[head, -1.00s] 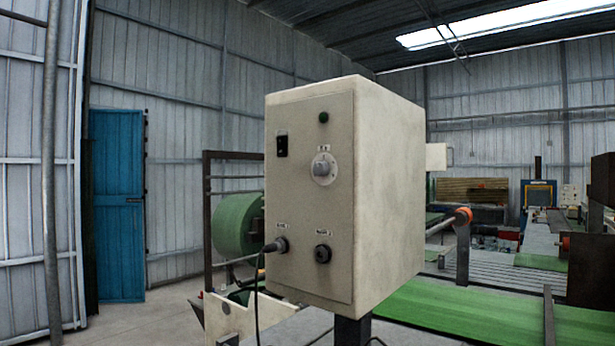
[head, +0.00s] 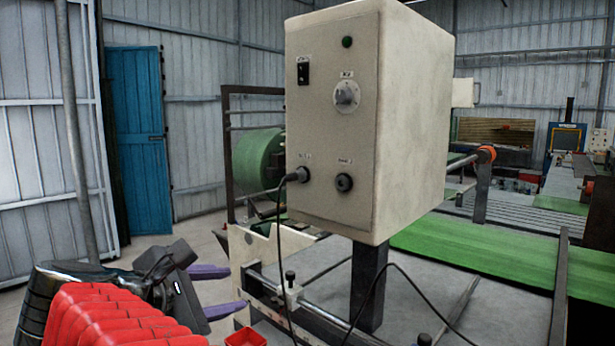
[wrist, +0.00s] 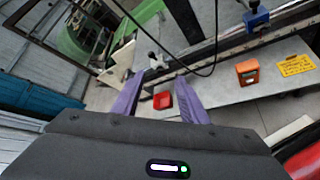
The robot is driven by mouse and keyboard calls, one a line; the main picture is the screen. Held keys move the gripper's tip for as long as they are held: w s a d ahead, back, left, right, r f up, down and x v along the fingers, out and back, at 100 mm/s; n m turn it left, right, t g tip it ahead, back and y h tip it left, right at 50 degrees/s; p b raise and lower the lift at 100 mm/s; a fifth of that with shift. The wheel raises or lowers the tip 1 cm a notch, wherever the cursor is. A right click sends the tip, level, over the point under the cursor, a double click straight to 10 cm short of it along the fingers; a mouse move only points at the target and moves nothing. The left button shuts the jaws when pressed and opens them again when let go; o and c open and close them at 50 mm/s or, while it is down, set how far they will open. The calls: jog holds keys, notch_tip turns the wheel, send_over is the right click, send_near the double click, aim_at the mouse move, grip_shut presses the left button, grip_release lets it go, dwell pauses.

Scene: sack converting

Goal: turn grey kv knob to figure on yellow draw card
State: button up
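The grey kV knob (head: 346,96) sits on a pale round dial, high on the front of the cream control box (head: 412,120), under a small label. Its exact setting is too small to read. My gripper (head: 228,289) is open and empty, low and to the left of the box, well apart from the knob. In the wrist view its two purple fingers (wrist: 158,84) stand apart with nothing between them. A yellow card (wrist: 296,65) with dark print lies on the grey surface at right in that view; its figure is not legible. The knob is not seen there.
The box also carries a black switch (head: 303,73), a green lamp (head: 347,42), a plugged cable (head: 296,176) and a black lower knob (head: 344,183). A red tray (wrist: 162,100) and an orange device (wrist: 247,72) lie below. Green sheeting (head: 480,245) runs at right.

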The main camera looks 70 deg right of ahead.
aim_at(341, 98)
jog(key=s+d+r+g+h, duration=0.2)
jog(key=r+g, duration=0.1)
jog(key=r, duration=0.5)
jog(key=s+d+r+n+g+h, duration=0.1)
jog(key=r+g, duration=0.3)
jog(key=r, duration=0.4)
jog(key=s+d+r+g+h, duration=0.3)
jog(key=r, duration=0.6)
jog(key=shift+s+d+n+g+h, duration=0.15)
jog(key=shift+s+n+g+h, duration=0.15)
jog(key=shift+s+n, duration=0.1)
jog(key=shift+x, duration=6.9)
jog(key=shift+f, duration=0.1)
jog(key=shift+c, duration=0.5)
